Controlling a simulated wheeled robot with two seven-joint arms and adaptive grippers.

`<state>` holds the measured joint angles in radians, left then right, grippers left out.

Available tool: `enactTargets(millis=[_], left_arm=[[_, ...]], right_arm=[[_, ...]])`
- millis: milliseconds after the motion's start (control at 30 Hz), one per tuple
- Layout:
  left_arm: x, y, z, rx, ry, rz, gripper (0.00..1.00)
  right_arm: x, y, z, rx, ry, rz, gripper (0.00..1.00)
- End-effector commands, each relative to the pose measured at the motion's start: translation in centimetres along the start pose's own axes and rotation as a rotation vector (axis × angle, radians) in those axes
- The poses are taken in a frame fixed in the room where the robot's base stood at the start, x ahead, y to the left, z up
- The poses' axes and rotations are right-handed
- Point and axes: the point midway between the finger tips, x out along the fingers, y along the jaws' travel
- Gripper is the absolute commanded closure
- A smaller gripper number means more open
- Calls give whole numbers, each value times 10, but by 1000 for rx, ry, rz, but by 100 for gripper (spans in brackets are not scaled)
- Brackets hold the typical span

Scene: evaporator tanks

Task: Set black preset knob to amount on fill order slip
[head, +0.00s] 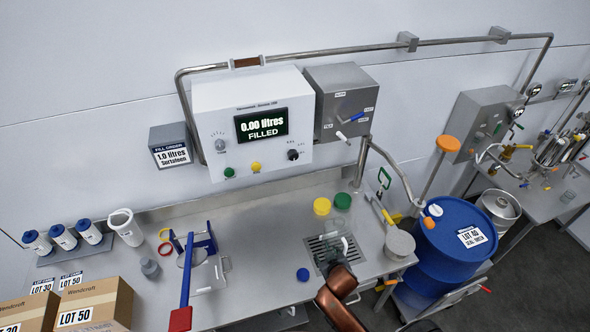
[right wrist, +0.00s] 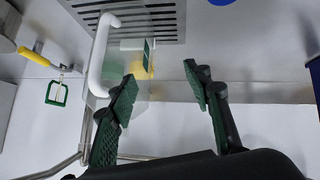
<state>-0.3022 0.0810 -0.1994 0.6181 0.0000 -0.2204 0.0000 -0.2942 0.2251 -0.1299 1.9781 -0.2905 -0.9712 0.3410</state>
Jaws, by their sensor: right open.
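The black preset knob (head: 293,155) is on the lower right of the white control box front (head: 220,108), with small marks around it too fine to read. The box display (head: 262,125) reads 0.00 litres FILLED. The fill order slip (head: 171,154), on a grey box left of the control box, reads 1.0 litres. My right gripper (head: 329,262) is low over the bench by the drain grate, well below the knob. In the right wrist view its two dark green fingers (right wrist: 160,80) are apart with nothing gripped. My left gripper is not in view.
A grey knob (head: 221,145), green button (head: 229,172) and yellow button (head: 256,167) share the panel. A grey switch box (head: 341,105) adjoins its right side. A clear jug with a white handle (right wrist: 103,55) is close to the right gripper. A blue drum (head: 453,240) stands right.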

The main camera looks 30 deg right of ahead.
Motion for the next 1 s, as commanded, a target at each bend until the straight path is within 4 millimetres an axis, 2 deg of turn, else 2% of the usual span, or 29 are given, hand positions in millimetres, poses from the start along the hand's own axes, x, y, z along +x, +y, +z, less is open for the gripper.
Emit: enactTargets(millis=[33,67,100,200,300,367,433,567,1000], left_arm=[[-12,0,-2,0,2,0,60],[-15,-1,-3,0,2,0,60],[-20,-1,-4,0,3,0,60],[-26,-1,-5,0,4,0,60],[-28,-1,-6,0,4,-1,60],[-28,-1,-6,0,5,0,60],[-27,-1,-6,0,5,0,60],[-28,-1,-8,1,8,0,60],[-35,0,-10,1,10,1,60]], right_arm=[[-13,14,-58,14,102,29,54],[-20,21,-89,25,165,45,54],[-30,29,-129,40,248,61,54],[-55,42,-218,62,446,84,54],[-70,42,-284,63,610,76,54],[-76,39,-312,54,683,63,54],[-79,35,-332,45,735,48,54],[-77,32,-350,36,772,34,54],[-33,35,-392,37,771,35,54]])
